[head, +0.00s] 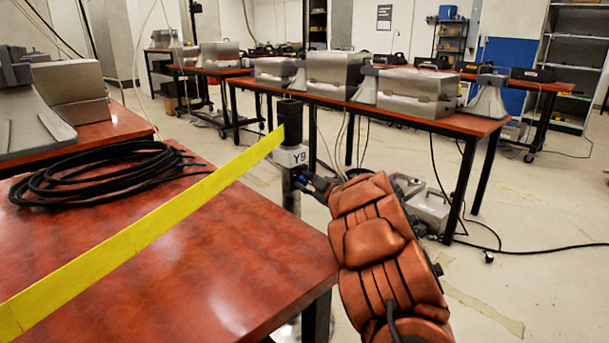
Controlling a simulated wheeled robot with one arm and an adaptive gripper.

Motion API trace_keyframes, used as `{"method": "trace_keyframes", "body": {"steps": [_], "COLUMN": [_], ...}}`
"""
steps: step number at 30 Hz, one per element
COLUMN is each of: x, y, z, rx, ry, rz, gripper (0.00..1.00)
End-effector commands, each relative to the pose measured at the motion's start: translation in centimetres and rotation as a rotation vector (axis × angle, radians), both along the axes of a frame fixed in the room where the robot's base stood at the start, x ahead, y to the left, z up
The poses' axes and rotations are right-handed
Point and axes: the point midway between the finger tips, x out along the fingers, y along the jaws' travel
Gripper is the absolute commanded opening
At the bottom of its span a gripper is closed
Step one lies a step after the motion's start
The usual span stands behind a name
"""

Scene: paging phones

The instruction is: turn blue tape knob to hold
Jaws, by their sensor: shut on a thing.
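A yellow band (150,235) runs from the post towards the lower left. My gripper (303,180) is at the right side of the post, just below the collar, at the end of my orange-brown arm. Its dark fingers are shut on a small part there. A small bluish patch shows at the fingertips and looks like the blue tape knob, mostly hidden. Its setting cannot be read.
A coil of black cable (95,175) lies on the near table (230,255). Grey metal boxes (415,90) stand on a long table behind. Cables and grey boxes (428,208) lie on the floor to the right of my arm. Open floor (550,210) shows at the right.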

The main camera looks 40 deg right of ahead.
Motion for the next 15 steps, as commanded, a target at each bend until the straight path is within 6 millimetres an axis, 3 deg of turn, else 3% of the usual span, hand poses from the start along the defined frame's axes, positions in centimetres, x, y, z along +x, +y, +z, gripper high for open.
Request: {"method": "trace_keyframes", "body": {"steps": [15], "x": [0.0], "y": [0.02], "z": [0.63], "rx": [0.304], "ry": [0.046], "rz": [0.001], "gripper": [0.0]}}
